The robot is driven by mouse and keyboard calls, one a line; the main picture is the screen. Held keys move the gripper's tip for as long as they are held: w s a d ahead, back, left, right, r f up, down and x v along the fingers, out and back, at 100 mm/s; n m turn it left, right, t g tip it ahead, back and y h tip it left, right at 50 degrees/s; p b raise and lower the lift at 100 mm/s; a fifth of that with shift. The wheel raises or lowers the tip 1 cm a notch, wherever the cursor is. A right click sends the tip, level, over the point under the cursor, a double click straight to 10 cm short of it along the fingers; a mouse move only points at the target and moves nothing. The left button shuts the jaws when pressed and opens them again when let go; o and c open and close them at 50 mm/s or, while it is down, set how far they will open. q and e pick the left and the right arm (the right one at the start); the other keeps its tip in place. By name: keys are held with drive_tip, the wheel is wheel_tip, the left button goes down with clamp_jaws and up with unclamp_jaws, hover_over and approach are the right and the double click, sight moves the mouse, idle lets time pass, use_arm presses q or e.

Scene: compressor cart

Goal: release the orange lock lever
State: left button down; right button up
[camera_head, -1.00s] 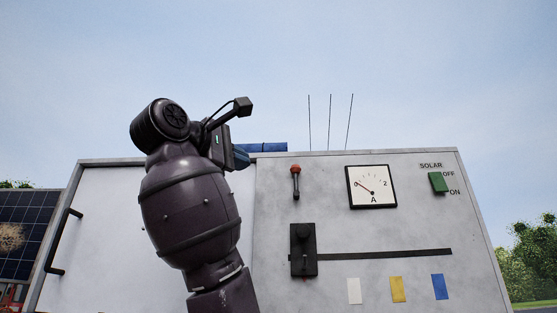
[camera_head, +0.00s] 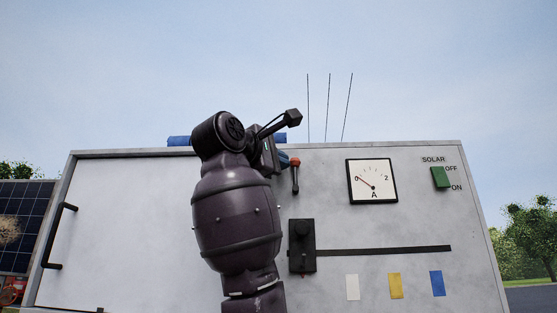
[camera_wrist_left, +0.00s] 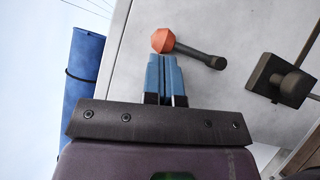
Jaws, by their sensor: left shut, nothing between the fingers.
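The lock lever has an orange knob (camera_head: 295,162) on a dark stem, on the grey cabinet front (camera_head: 420,225) in the head view. The stem hangs down below the knob. In the left wrist view the orange knob (camera_wrist_left: 163,40) is just past the blue fingertips, with the dark stem running off to the right. My left gripper (camera_wrist_left: 164,58) is shut and empty, its tips close to the knob; I cannot tell whether they touch it. In the head view the left gripper (camera_head: 283,160) is just left of the knob, partly hidden by my wrist. My right gripper is not in view.
A black slider handle (camera_head: 302,245) with a long slot sits below the lever. A dial gauge (camera_head: 372,181) and a green solar switch (camera_head: 440,178) are to the right. A blue roll (camera_head: 179,141) lies on top of the cabinet. A black door handle (camera_head: 60,236) is at left.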

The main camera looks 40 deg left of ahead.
use_arm(q)
drive_tip(key=shift+d+r, duration=0.15)
drive_tip(key=shift+d, duration=0.05)
idle(0.6)
